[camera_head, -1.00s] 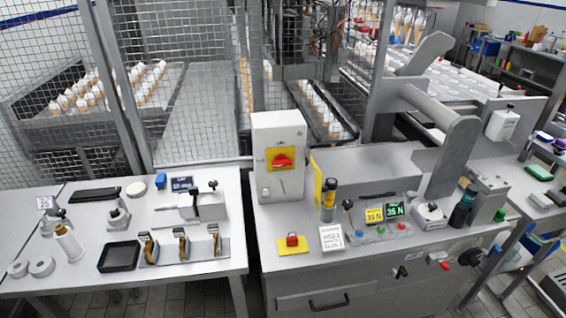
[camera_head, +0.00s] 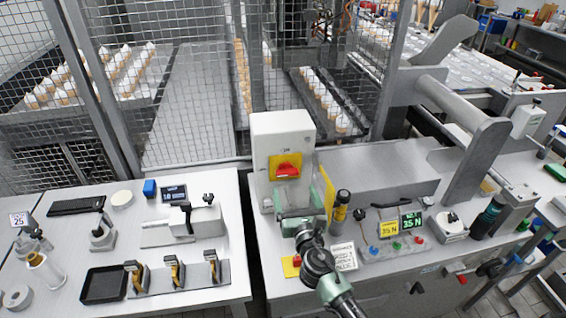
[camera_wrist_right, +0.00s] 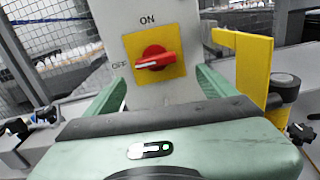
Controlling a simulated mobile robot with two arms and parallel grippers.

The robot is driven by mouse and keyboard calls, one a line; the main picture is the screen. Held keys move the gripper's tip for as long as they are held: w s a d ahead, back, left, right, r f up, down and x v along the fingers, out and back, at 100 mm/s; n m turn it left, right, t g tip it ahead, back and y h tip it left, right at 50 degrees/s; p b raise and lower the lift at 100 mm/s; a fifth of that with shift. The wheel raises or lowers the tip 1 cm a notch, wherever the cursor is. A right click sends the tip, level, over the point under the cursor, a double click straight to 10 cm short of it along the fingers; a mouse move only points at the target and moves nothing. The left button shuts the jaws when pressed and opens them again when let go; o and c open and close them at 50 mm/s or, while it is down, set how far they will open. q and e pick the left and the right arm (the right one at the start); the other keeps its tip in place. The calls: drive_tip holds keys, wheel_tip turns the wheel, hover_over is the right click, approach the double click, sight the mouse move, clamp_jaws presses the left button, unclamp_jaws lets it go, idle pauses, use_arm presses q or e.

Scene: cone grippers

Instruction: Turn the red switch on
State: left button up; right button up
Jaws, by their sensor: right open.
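The red switch (camera_head: 287,170) is a rotary knob on a yellow plate, on the front of a pale upright box (camera_head: 282,126). In the right wrist view the red switch (camera_wrist_right: 155,57) lies nearly level, its white-marked end toward the OFF label at left. The ON label (camera_wrist_right: 147,20) is above it. My right gripper (camera_head: 301,190) is open and empty, just in front of and below the switch. In the wrist view its green fingers stand apart below the knob, not touching it. My left gripper is not in view.
A yellow bracket (camera_wrist_right: 250,62) stands just right of the right gripper, with a yellow-and-black cylinder (camera_head: 341,206) beside it. Lit displays and buttons (camera_head: 397,246) are further right. A separate table (camera_head: 215,276) with tools is at left. Wire mesh stands behind.

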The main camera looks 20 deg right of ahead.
sight(288, 175)
drive_tip(key=shift+n, duration=0.4)
drive_tip(key=w, duration=0.2)
drive_tip(key=w+r, duration=0.1)
drive_tip(key=w, duration=0.1)
drive_tip(key=shift+r, duration=0.2)
drive_tip(key=w, duration=0.2)
drive_tip(key=shift+w+d+f, duration=0.3)
drive_tip(key=shift+w+d+b, duration=0.1)
drive_tip(key=shift+w+b, duration=0.2)
drive_tip(key=shift+w, duration=0.05)
drive_tip(key=shift+r, duration=0.1)
drive_tip(key=shift+c, duration=0.9)
drive_tip(key=c, duration=1.2)
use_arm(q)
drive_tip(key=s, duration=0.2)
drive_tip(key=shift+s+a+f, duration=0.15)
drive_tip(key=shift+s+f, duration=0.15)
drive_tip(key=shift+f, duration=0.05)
